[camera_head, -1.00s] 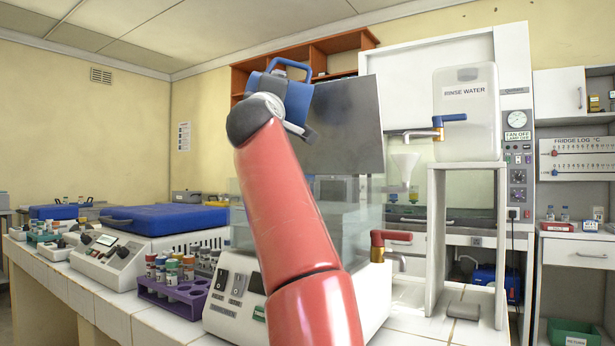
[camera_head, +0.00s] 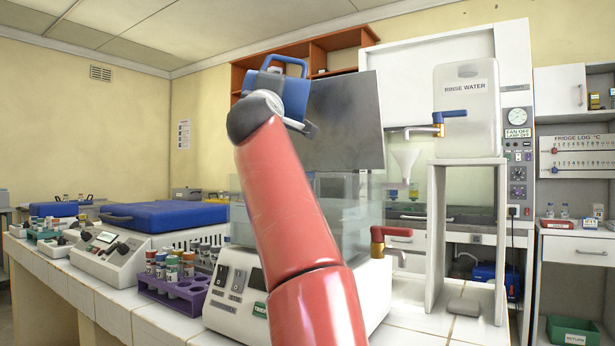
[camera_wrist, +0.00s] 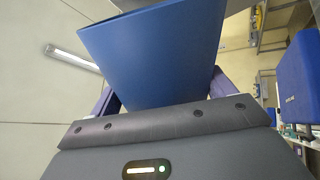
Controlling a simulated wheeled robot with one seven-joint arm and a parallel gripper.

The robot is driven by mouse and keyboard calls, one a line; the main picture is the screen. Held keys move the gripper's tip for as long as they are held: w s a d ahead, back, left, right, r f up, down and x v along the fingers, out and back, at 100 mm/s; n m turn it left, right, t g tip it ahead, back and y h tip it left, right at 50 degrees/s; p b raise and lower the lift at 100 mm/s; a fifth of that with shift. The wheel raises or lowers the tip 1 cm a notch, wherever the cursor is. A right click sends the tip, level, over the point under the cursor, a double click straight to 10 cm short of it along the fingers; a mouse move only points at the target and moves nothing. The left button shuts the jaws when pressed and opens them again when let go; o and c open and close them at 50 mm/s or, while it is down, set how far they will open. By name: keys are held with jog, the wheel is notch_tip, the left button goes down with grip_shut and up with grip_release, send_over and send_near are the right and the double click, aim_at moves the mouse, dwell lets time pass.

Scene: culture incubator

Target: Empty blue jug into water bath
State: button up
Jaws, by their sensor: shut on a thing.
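The blue jug (camera_head: 291,95) is held high at the end of my red arm, in front of and above the water bath. In the wrist view the jug's blue wall (camera_wrist: 155,55) fills the space between my gripper's fingers (camera_wrist: 160,92), which are shut on it. In the head view my gripper (camera_head: 300,124) is mostly hidden behind my arm. The water bath (camera_head: 352,222) is a clear tank on a white base, with its dark lid (camera_head: 345,120) raised behind the jug. My arm hides part of the tank. The jug's contents and mouth do not show clearly.
A red-handled tap (camera_head: 383,240) sticks out right of the bath. A rinse water tank (camera_head: 467,110) stands on a white stand (camera_head: 436,240) further right. A purple tube rack (camera_head: 172,292) and a blue-lidded machine (camera_head: 165,216) are on the left.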

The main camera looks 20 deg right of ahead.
jog(key=f+n+y, duration=0.1)
jog(key=a+f+n+y, duration=0.1)
jog(key=n, duration=0.1)
jog(key=shift+w+n+t, duration=0.15)
jog(key=shift+n+t, duration=0.15)
jog(key=shift+t, duration=0.1)
jog(key=shift+w+a+r+n+y, duration=0.1)
jog(key=shift+a+n+y, duration=0.2)
jog(key=shift+n, duration=0.2)
jog(key=shift+w+a+f+n+y, duration=0.2)
jog(key=shift+f+n+y, duration=0.35)
jog(key=shift+n, duration=0.55)
jog(key=shift+w+a+f+n+t+y, duration=0.15)
jog(key=shift+a+f+n+y, duration=0.1)
jog(key=shift+a+n+y, duration=0.25)
jog(key=shift+w+a+f+n+t+y, duration=0.15)
jog(key=shift+a+f+n+y, duration=0.1)
jog(key=shift+a+n, duration=0.3)
jog(key=n+y+p, duration=0.1)
jog(key=n+p, duration=0.1)
jog(key=n+y+p, duration=0.1)
jog(key=n+p, duration=0.1)
jog(key=n, duration=0.1)
jog(key=shift+a+f+y, duration=0.15)
jog(key=shift+y, duration=0.15)
jog(key=shift+w+f+n, duration=0.1)
jog(key=shift+f+n, duration=0.25)
jog(key=shift+n, duration=0.1)
